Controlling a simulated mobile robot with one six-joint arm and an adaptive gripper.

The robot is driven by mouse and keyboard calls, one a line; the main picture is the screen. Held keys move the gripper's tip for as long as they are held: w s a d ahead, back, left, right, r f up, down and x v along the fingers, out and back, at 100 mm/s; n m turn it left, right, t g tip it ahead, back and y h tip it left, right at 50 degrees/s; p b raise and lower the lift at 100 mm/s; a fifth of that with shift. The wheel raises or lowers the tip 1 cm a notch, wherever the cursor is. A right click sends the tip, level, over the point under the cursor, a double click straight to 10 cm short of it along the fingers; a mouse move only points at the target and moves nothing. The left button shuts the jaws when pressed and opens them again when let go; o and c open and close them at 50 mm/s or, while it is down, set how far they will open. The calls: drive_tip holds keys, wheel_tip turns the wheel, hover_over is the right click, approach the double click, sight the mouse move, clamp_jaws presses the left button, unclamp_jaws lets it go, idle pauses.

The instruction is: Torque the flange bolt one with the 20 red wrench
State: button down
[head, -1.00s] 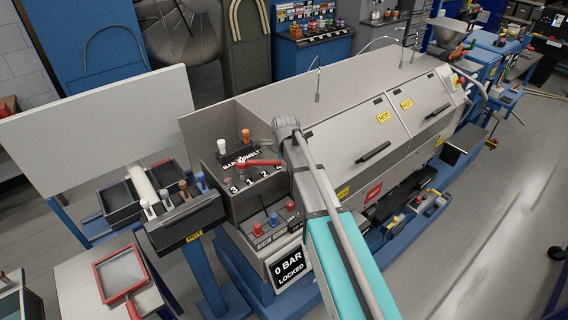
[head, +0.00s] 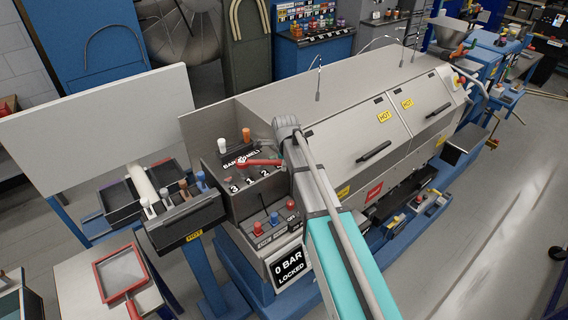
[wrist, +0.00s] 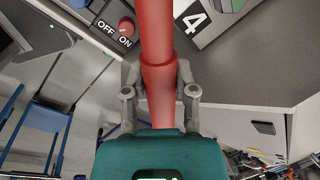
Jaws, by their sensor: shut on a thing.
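The red wrench (head: 262,162) lies across the upper part of the numbered bolt panel (head: 236,202) in the head view, its left end near the middle of the panel. Labels 3, 1 and 2 show below it. I cannot make out whether the wrench's head sits on flange bolt one. In the wrist view the red handle (wrist: 157,35) runs up out of the picture between the fingers of my gripper (wrist: 160,74), which is shut on it. The wrench's working end and the bolts are out of the wrist view. My arm partly covers the panel's right side.
A white knob (head: 222,146) and an orange knob (head: 246,135) stand behind the wrench. Several switches and a "0 BAR LOCKED" display (head: 289,268) are below. A tool rack (head: 187,222) stands left. The machine's hot housing (head: 385,115) is at right.

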drive_tip(key=shift+f+b, duration=1.1)
idle(1.0)
drive_tip(key=shift+s+a+m+h, duration=0.1)
drive_tip(key=shift+s+a+m, duration=0.15)
drive_tip(key=shift+s+m, duration=0.45)
drive_tip(key=shift+s+a+m+h, duration=0.1)
drive_tip(key=shift+s+a+m, duration=0.15)
drive_tip(key=shift+s+m, duration=0.45)
drive_tip(key=shift+s+a+m+h, duration=0.1)
drive_tip(key=shift+s+a+m, duration=0.25)
drive_tip(key=shift+s, duration=0.6)
idle(3.5)
